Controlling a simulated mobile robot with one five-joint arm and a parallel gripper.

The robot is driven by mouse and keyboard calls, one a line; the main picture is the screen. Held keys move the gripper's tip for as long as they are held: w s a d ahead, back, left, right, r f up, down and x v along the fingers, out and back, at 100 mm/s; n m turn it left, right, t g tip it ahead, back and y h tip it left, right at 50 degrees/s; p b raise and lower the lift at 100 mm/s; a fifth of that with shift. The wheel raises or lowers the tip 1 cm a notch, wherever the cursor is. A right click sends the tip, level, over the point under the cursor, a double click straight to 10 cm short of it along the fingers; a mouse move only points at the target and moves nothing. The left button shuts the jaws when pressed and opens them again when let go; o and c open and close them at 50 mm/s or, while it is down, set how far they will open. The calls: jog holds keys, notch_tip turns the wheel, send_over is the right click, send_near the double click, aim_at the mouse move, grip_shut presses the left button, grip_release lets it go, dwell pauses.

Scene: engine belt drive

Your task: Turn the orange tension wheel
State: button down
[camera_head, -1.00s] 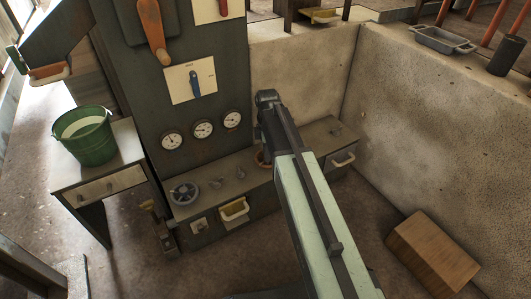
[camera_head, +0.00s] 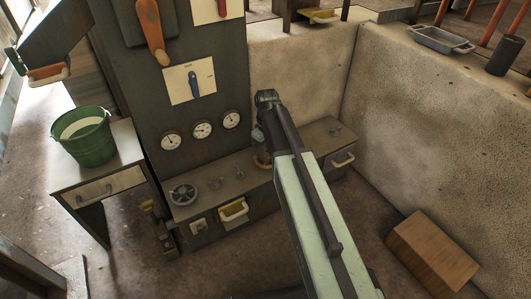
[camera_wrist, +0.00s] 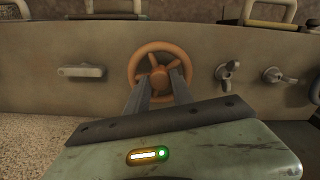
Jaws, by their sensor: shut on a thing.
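The orange tension wheel (camera_wrist: 161,50) is a round spoked handwheel on the grey console, seen in the middle of the wrist view. The two dark fingers of my gripper (camera_wrist: 159,78) reach its lower half, on either side of the hub, and are shut on it. The fingertips partly hide the lower spokes and rim. In the head view my gripper (camera_head: 262,150) is at the console beside my arm, and only a small part of the orange wheel (camera_head: 262,161) shows there.
In the wrist view a grey handle (camera_wrist: 82,71) lies left of the wheel and small valve knobs (camera_wrist: 228,76) lie right. In the head view a grey handwheel (camera_head: 183,194), gauges (camera_head: 202,130), a green bucket (camera_head: 83,138) and a wooden box (camera_head: 432,250) stand around.

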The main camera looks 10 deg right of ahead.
aim_at(267, 154)
jog(key=shift+s+d+m, duration=0.15)
jog(key=shift+m, duration=1.85)
jog(key=c, duration=1.4)
grip_release()
notch_tip(267, 154, up, 8)
jog(key=p, duration=0.8)
jog(key=shift+f, duration=0.1)
